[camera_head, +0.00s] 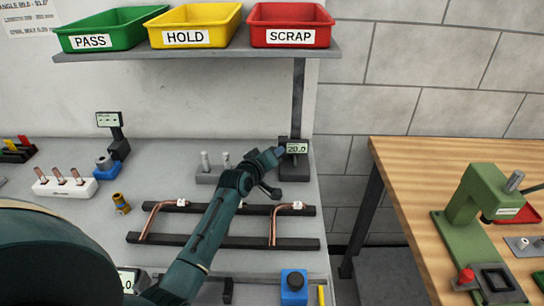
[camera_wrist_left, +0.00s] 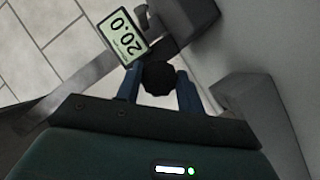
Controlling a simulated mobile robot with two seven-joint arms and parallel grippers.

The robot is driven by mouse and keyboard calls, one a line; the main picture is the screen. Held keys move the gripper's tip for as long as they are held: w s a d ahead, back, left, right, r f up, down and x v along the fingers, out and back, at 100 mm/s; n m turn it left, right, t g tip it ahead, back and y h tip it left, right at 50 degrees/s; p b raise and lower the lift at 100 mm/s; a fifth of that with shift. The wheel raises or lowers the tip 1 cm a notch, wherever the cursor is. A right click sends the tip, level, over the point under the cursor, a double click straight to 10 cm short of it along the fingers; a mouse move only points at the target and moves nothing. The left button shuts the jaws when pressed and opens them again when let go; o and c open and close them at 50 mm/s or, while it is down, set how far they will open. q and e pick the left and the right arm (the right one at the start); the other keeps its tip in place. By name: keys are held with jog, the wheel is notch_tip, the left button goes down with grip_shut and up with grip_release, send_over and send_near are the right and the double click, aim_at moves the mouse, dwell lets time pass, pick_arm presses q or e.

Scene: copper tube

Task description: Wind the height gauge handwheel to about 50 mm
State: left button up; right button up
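The height gauge (camera_head: 298,100) stands at the right end of the grey bench, with a tall dark column and a display (camera_head: 297,148) reading 20.0. In the head view my left gripper (camera_head: 274,156) reaches the gauge from the left and hides the handwheel. My right gripper is not in view.
A fixture with bent copper tubes (camera_head: 273,228) lies under my left arm. Small posts on a grey block (camera_head: 206,168) stand left of the gauge. A shelf above carries green (camera_head: 115,28), yellow (camera_head: 195,25) and red (camera_head: 290,25) bins. A wooden table (camera_head: 420,190) stands right.

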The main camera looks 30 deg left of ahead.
pick_arm(q)
jog(key=c, duration=0.5)
jog(key=m+g+y, duration=0.1)
jog(key=m, duration=0.1)
jog(key=m+g+y, duration=0.1)
jog(key=shift+w+d+r+m, duration=0.1)
jog(key=shift+d+r+m, duration=0.05)
jog(key=shift+m, duration=0.25)
jog(key=m+g+y, duration=0.2)
jog(key=m+y, duration=0.1)
jog(key=shift+d+m+y, duration=0.1)
jog(key=shift+m+y, duration=0.3)
jog(key=shift+m+g+y, duration=0.4)
jog(key=shift+m+y, duration=0.5)
jog(key=shift+m, duration=0.2)
jog(key=shift+w+d+m+y+b, duration=0.1)
jog(key=shift+m+y+b, duration=0.6)
jog(key=shift+m+y, duration=0.1)
jog(key=shift+f+m+g+y+b, duration=0.2)
jog(key=shift+m+g+y+b, duration=0.1)
jog(key=shift+m+y+b, duration=0.8)
jog(key=shift+m+y, duration=0.2)
jog(key=shift+m, duration=0.3)
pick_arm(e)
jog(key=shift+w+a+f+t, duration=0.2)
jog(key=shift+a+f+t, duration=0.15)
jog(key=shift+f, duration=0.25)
